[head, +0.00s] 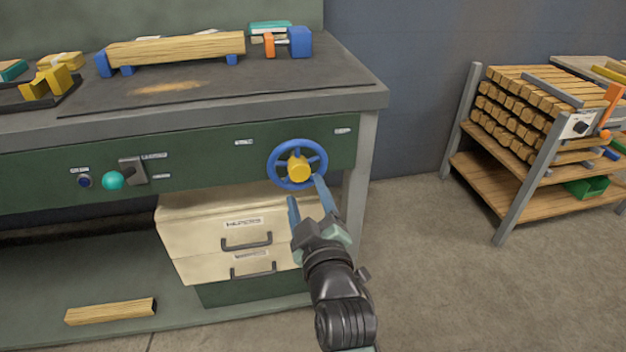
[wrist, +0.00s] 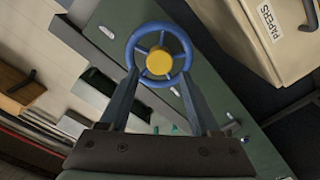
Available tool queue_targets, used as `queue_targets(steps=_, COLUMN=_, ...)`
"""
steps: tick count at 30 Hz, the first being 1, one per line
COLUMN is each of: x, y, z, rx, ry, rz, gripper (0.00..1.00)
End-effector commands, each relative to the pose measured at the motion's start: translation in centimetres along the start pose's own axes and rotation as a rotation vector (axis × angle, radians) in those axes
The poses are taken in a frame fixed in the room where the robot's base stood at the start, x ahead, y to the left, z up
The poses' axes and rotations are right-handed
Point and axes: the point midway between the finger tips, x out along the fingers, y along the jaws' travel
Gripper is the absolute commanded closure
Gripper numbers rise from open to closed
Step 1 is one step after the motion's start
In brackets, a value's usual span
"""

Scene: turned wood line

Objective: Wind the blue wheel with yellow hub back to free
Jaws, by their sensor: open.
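The blue wheel with a yellow hub (head: 298,146) is mounted on the green front panel of the bench, near its right end. It has several spokes. The wheel also shows in the wrist view (wrist: 183,48), upper middle. My gripper (head: 307,190) is open and empty, with its two blue-grey fingers pointing at the wheel from below and in front. In the wrist view the fingertips (wrist: 160,82) lie on either side of the wheel's lower part. I cannot tell whether they touch the rim.
A cream drawer unit (head: 190,238) stands under the bench, left of my gripper. A rack of wood bars (head: 512,160) stands at the right. The floor between is clear.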

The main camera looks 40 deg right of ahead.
Motion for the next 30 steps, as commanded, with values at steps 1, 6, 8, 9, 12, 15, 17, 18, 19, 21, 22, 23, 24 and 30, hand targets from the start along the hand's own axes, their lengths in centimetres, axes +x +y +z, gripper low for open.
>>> queue_targets(steps=1, x=-1.0, y=0.0, z=0.0, rx=0.0, ry=-0.003, rz=-0.001, gripper=0.36)
queue_targets(steps=6, x=-3.5, y=0.0, z=0.0, rx=-0.001, ry=-0.002, rz=0.0, gripper=0.36)
queue_targets(steps=8, x=-4.1, y=0.0, z=0.0, rx=0.001, ry=-0.001, rz=-0.001, gripper=0.36)
queue_targets(steps=9, x=-4.4, y=-0.1, z=0.0, rx=0.0, ry=0.0, rz=-0.001, gripper=0.36)
queue_targets(steps=12, x=-4.9, y=0.0, z=0.0, rx=-0.002, ry=0.0, rz=0.0, gripper=0.36)
queue_targets(steps=15, x=-5.2, y=0.0, z=0.0, rx=-0.002, ry=0.0, rz=0.0, gripper=0.36)
queue_targets(steps=17, x=-5.2, y=0.0, z=0.0, rx=-0.002, ry=0.0, rz=0.001, gripper=0.36)
queue_targets(steps=18, x=-5.2, y=0.0, z=0.0, rx=-0.002, ry=0.0, rz=0.001, gripper=0.36)
queue_targets(steps=19, x=-5.2, y=0.0, z=0.0, rx=-0.002, ry=0.0, rz=0.001, gripper=0.36)
queue_targets(steps=21, x=-5.2, y=0.0, z=0.0, rx=-0.002, ry=0.0, rz=0.001, gripper=0.36)
queue_targets(steps=22, x=-5.1, y=0.0, z=0.0, rx=-0.002, ry=0.0, rz=0.001, gripper=0.36)
queue_targets(steps=23, x=-5.1, y=0.0, z=0.0, rx=-0.002, ry=0.0, rz=0.001, gripper=0.36)
queue_targets(steps=24, x=-5.1, y=0.0, z=0.0, rx=-0.002, ry=0.0, rz=0.001, gripper=0.36)
queue_targets(steps=30, x=-5.1, y=0.0, z=0.0, rx=-0.001, ry=0.0, rz=0.0, gripper=0.36)
